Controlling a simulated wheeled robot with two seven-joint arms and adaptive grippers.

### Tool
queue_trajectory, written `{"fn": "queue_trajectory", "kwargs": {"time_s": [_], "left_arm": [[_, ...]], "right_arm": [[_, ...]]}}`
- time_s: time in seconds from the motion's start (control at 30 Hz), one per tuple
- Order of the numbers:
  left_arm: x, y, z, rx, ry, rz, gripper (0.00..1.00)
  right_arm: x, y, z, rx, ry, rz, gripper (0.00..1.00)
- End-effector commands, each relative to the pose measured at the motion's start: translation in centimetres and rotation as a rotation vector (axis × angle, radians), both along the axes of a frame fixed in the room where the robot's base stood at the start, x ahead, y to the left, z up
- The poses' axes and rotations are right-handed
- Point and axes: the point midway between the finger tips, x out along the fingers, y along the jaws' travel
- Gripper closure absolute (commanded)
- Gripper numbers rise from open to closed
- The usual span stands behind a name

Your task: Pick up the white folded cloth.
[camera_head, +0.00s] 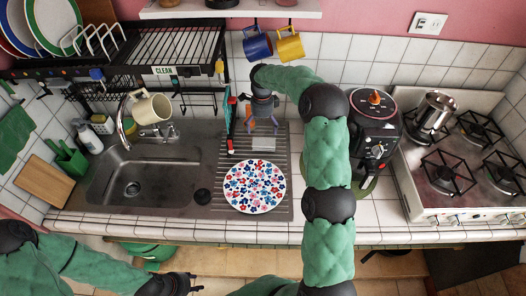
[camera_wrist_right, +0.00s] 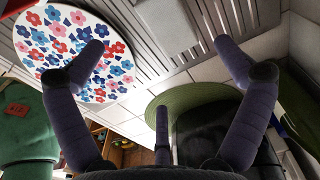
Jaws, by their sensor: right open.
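The white folded cloth (camera_head: 264,143) looks like a small pale flat square on the ridged drainboard, behind the flower-patterned plate. In the right wrist view a plain pale flat piece (camera_wrist_right: 178,25), apparently the cloth, lies on the ridges at the top, partly cut off. My right gripper (camera_head: 262,122) is just behind and above the cloth in the head view, fingers spread and empty. Its spread fingers also show in the right wrist view (camera_wrist_right: 160,48). My left gripper (camera_head: 190,283) is low at the front, far from the cloth; its opening is unclear.
The flowered plate (camera_head: 255,186) lies on the drainboard, in front of the cloth. The sink (camera_head: 150,185) is to the left. A black appliance (camera_head: 375,125) and the stove (camera_head: 470,165) stand right. A dish rack (camera_head: 150,50) and hanging mugs (camera_head: 290,46) are above.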

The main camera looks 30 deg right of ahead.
Motion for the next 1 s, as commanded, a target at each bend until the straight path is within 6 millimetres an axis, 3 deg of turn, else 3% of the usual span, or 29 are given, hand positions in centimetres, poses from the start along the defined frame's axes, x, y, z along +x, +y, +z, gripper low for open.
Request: {"fn": "queue_trajectory", "kwargs": {"time_s": [0.27, 0.5, 0.77, 1.0], "left_arm": [[0.1, 0.0, -1.0, 0.000, -0.001, 0.000, 0.60], [0.1, 0.0, -1.2, 0.000, -0.001, 0.000, 0.60], [0.0, 0.0, -1.3, 0.000, -0.001, 0.000, 0.60], [0.0, 0.0, -1.5, 0.000, -0.001, 0.000, 0.60]], "right_arm": [[0.0, 0.0, -1.9, 0.000, 0.001, 0.000, 0.00], [0.0, 0.0, -5.3, 0.000, 0.002, 0.000, 0.00], [-0.1, -0.1, -7.1, 0.000, 0.001, 0.000, 0.00], [-0.3, -0.4, -10.3, 0.001, 0.001, 0.000, 0.00]]}}
